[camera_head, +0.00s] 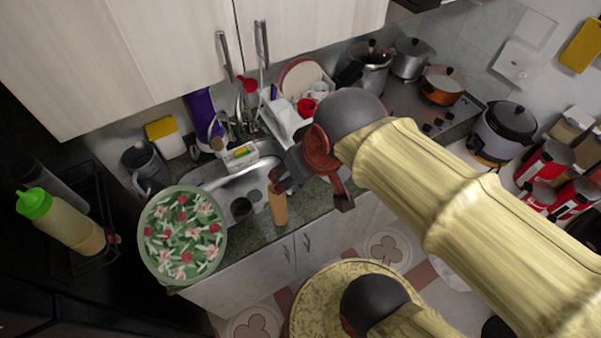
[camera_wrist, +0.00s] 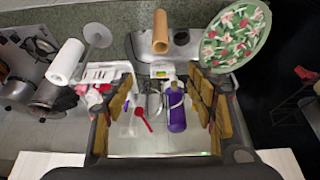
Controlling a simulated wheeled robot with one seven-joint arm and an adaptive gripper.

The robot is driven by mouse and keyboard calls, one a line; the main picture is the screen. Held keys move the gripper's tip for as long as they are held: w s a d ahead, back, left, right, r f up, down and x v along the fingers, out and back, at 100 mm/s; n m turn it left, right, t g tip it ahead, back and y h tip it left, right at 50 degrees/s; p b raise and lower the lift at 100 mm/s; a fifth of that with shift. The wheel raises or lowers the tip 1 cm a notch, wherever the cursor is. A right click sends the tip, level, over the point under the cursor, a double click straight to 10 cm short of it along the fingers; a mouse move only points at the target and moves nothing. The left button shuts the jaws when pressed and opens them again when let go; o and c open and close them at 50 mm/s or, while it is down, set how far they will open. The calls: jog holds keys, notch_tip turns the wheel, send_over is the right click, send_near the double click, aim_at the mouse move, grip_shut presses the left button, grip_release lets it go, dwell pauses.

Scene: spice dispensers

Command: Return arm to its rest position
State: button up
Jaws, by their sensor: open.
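My gripper (camera_head: 311,195) is at the end of my yellow-sleeved arm (camera_head: 440,190), over the counter at the sink's right side. In the wrist view its two fingers (camera_wrist: 163,115) are spread wide with nothing held between them. A tan cylinder (camera_head: 278,204), possibly a spice dispenser, stands upright at the counter's front edge. In the head view one finger overlaps its top. In the wrist view the cylinder (camera_wrist: 160,32) shows beyond the fingers, clear of them. The arm reaches across from the right.
The sink (camera_head: 228,185), dish rack (camera_head: 285,118) and purple bottle (camera_head: 200,115) are behind. A floral round item (camera_head: 183,235) is at left. Pots (camera_head: 443,85) stand on the stove. Cabinets (camera_head: 130,55) hang above. A green-capped bottle (camera_head: 65,222) is in a dark rack at far left.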

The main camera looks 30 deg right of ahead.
jog(key=shift+s+r, duration=0.25)
jog(key=shift+s, duration=0.3)
jog(key=shift+f, duration=0.1)
notch_tip(320, 180, down, 14)
jog(key=b, duration=1.4)
